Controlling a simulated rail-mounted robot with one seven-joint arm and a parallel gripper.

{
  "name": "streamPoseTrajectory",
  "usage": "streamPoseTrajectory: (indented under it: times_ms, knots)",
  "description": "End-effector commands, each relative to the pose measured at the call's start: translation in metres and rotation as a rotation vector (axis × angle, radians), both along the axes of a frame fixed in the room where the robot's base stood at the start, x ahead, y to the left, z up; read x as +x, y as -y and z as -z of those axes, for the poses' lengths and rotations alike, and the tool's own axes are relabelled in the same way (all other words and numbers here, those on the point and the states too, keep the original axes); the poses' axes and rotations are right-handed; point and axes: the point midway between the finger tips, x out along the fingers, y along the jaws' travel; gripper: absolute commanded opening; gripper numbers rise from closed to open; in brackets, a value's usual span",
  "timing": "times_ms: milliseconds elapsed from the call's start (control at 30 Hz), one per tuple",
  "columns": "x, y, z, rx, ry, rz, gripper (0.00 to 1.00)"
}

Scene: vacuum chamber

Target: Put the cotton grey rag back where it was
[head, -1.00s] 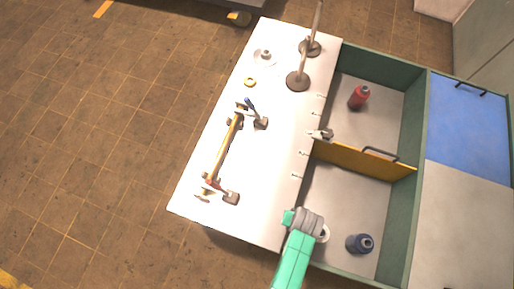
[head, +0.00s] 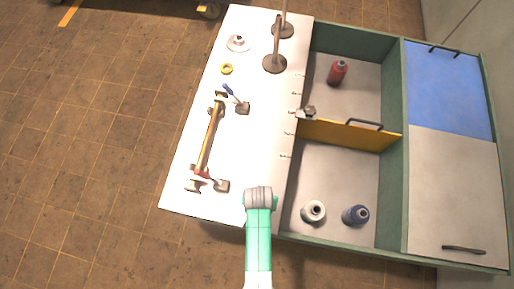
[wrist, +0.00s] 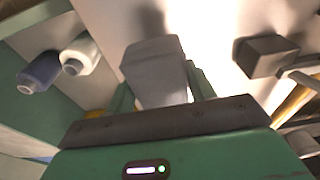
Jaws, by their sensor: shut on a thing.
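In the wrist view, a pale grey, block-shaped thing (wrist: 155,72), apparently the folded grey rag, sits between the two green fingers of my gripper (wrist: 160,85). The gripper is shut on it. In the head view my arm's end (head: 259,197) is over the near right part of the white worktop (head: 255,140), left of the open compartment. There the wrist hides the fingers and the rag. I cannot tell whether the rag touches the worktop.
Stands (head: 274,64) rise at the back.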

Motion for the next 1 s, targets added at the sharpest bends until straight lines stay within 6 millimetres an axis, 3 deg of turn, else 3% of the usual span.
streamPoseTrajectory:
  times_ms: [200,300,400,800,833,900,1000]
  knots:
    - [0.006,-0.015,0.002,0.000,0.001,-0.004,0.33]
    - [0.005,-0.015,0.025,0.000,-0.002,0.001,0.33]
    - [0.006,-0.015,0.036,0.000,0.000,0.001,0.33]
    - [0.005,-0.015,0.041,0.000,-0.001,0.000,0.33]
    - [0.005,-0.015,0.040,0.000,0.000,0.000,0.60]
    - [0.005,-0.015,0.039,0.000,0.000,0.000,0.74]
    - [0.005,-0.015,0.039,0.000,0.000,0.000,0.76]
